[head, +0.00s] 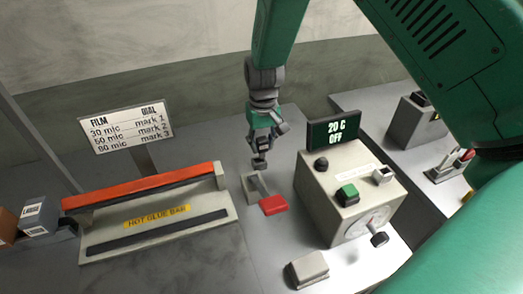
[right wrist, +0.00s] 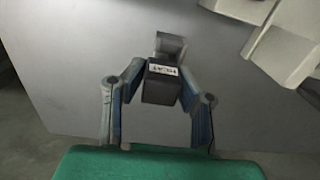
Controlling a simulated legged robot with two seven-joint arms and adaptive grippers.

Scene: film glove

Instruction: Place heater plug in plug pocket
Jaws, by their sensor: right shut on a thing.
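My right gripper (head: 261,150) points down above the grey bench, between the glue bar and the control box. It is shut on the heater plug, a dark block with a white label (right wrist: 163,86), seen between the blue fingers in the right wrist view. In the head view the plug (head: 259,163) is small and dark under the fingers. A small grey open holder, apparently the plug pocket (head: 250,188), stands just below; it also seems to show past the plug in the right wrist view (right wrist: 171,43). I cannot tell whether plug and pocket touch. My left gripper is out of view.
A red block (head: 273,205) lies beside the holder. The hot glue bar (head: 158,211) with its red-orange top is at left, the control box (head: 348,195) reading "20 C OFF" at right. A sign (head: 127,125) stands behind. A pale block (head: 307,269) sits in front.

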